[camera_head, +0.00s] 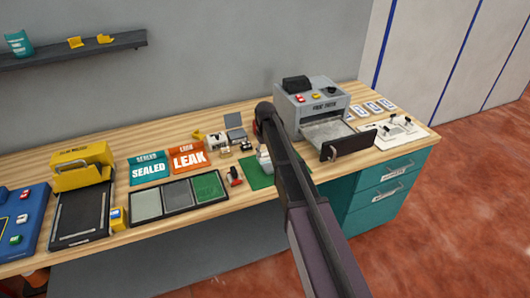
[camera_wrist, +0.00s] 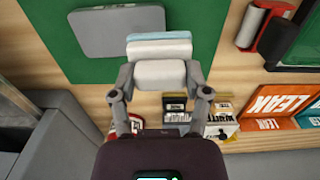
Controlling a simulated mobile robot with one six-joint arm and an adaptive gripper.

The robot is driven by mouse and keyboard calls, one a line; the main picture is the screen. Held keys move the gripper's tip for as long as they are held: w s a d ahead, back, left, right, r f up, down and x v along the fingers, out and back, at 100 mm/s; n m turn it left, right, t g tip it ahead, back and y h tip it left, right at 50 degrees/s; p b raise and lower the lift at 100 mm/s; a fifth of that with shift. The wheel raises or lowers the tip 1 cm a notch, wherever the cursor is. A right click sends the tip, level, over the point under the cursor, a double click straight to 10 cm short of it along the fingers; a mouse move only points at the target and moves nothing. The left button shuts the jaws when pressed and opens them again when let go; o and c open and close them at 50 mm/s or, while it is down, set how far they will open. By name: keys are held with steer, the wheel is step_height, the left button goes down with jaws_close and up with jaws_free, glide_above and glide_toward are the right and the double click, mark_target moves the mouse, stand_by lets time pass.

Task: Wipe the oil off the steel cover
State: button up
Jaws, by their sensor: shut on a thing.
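The steel cover (camera_wrist: 102,34) is a flat grey plate with rounded corners. It lies on a green mat (camera_wrist: 202,32) in the wrist view; the mat also shows in the head view (camera_head: 291,177). My gripper (camera_wrist: 160,78) is shut on a white wiping pad (camera_wrist: 160,50) with a pale blue layer. The pad overlaps the cover's right end in the wrist view; I cannot tell whether they touch. No oil is clearly visible on the part of the cover in view. In the head view my arm hides most of the cover.
An orange LEAK bin (camera_head: 188,158) and teal SEALED bin (camera_head: 149,171) stand left of the mat. A tray with three panels (camera_head: 178,199) lies in front of them. A grey machine (camera_head: 313,104) with an open front stands right of my arm.

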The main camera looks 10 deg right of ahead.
mark_target(265, 151)
steer(key=shift+r+p, duration=0.8)
steer(key=shift+r, duration=0.3)
steer(key=shift+r+p, duration=1.5)
steer(key=shift+s+f, duration=0.1)
